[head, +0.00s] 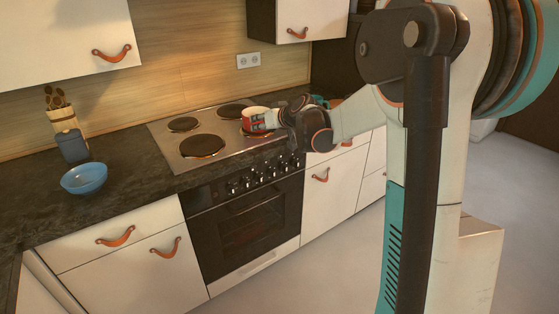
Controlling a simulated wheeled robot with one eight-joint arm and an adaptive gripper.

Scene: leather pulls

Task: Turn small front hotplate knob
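A row of several dark knobs with light bases (260,177) runs along the front panel of the oven, below the steel cooktop (172,150). The knob markings are too small to read, so I cannot tell which one belongs to the small front hotplate. The front right hotplate (257,135) is partly hidden beneath a red mug-like vessel (254,119) with a pale inside. My gripper (273,119) is at the vessel's right side, above the cooktop and higher than the knobs. Its fingers are too small and covered to show whether they are open or hold the vessel.
The front left hotplate (203,146) and two rear hotplates are bare. A blue bowl (84,178) and a utensil holder (66,119) stand on the dark counter at left. The dark oven door (245,228) is closed. Leather-handled drawers (117,236) flank the oven.

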